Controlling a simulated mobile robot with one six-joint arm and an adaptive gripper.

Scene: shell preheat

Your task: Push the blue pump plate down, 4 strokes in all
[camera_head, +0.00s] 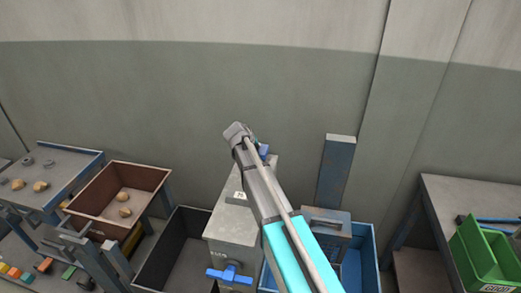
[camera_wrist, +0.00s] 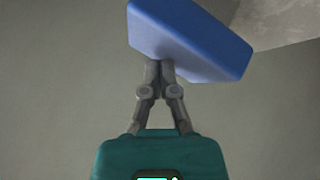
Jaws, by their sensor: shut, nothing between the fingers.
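The blue pump plate (camera_wrist: 190,38) fills the upper middle of the wrist view as a tilted blue slab. My gripper (camera_wrist: 159,66) is shut and empty, its two fingertips together at the plate's lower edge in that view. I cannot tell whether they touch the plate. In the head view, a small blue part that looks like the plate (camera_head: 263,150) shows beside my wrist, above the back of a grey metal box (camera_head: 232,226). My arm hides most of the plate, and my fingertips are hidden in the head view.
A blue valve handle (camera_head: 229,274) is on the grey box's front. A black bin (camera_head: 178,240) and a brown tray (camera_head: 120,170) with tan lumps stand left.

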